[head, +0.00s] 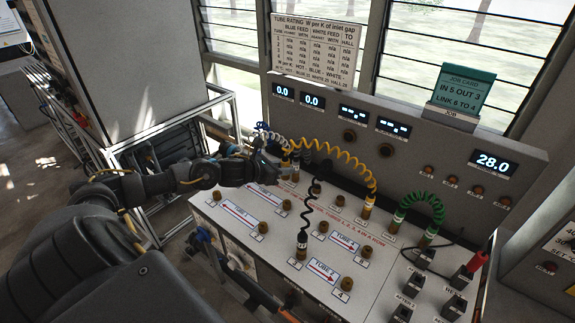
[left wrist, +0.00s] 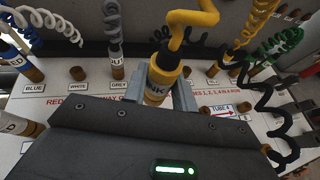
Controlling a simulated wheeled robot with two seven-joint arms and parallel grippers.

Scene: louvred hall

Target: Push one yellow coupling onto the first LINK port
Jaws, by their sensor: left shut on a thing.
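My left gripper (head: 270,163) is at the back row of the panel. In the left wrist view (left wrist: 161,88) its two grey fingers are shut on a yellow coupling (left wrist: 164,72) with part of the word LINK showing. This held coupling (head: 285,160) is at the left end of a coiled yellow hose (head: 335,155). The second yellow coupling (head: 368,202) stands on a brass post at the hose's right end. The gripper body hides what lies below the held coupling, so I cannot tell whether it touches a post. The job card (head: 465,88) reads LINK 6 TO 4. My right gripper is out of view.
The sloping white panel (head: 225,203) carries several brass ports, including the one by label 4 (head: 342,283). White and grey hose couplings (left wrist: 117,66) stand close left of the gripper.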

